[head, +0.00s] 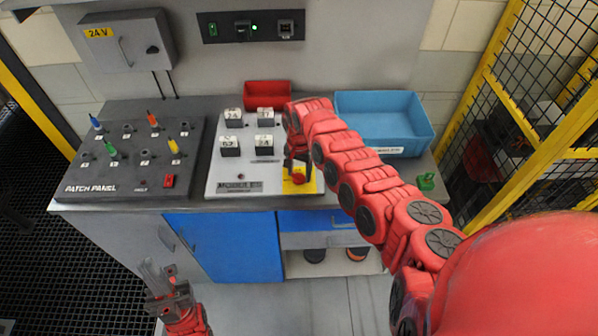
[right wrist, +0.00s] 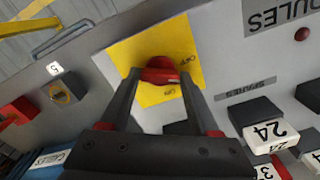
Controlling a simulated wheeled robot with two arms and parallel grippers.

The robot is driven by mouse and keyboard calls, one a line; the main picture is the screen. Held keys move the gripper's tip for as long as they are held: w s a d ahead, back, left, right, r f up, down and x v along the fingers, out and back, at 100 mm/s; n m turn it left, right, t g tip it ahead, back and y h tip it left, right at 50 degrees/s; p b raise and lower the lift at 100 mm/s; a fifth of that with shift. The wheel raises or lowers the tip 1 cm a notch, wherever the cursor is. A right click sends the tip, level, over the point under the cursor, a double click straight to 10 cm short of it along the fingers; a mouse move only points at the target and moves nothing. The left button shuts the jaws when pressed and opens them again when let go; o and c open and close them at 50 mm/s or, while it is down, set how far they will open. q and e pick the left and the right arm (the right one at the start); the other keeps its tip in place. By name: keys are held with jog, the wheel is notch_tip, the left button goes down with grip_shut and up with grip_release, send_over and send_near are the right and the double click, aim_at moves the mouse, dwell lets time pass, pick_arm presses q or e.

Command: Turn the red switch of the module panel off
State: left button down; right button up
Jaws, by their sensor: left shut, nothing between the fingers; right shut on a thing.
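The module panel (head: 238,180) is a light grey sloped box on the bench. Its red switch (head: 299,177) is a knob on a yellow plate (head: 313,187) at the panel's lower right. In the right wrist view the red switch (right wrist: 160,72) sits on the yellow plate (right wrist: 190,45) marked with small lettering. My right gripper (head: 297,168) reaches down onto the switch, and in the right wrist view its two fingers (right wrist: 160,82) close around the knob. My left gripper (head: 158,276) is shut and empty, low in front of the bench.
A dark patch panel (head: 125,185) with coloured plugs stands left of the module panel. Numbered modules (head: 231,146) sit on the module panel. A red bin (head: 267,90) and a blue bin (head: 345,105) are behind. A yellow-framed mesh fence (head: 489,100) bounds the right.

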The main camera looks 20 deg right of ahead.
jog(key=shift+n, duration=2.8)
jog(key=o, duration=1.4)
jog(key=shift+c, duration=0.2)
notch_tip(320, 180, up, 11)
jog(key=b, duration=0.5)
notch_tip(320, 180, up, 5)
send_over(299, 174)
jog(key=shift+s+r+b, duration=0.1)
jog(key=shift+r+b, duration=0.2)
jog(key=shift+r, duration=0.4)
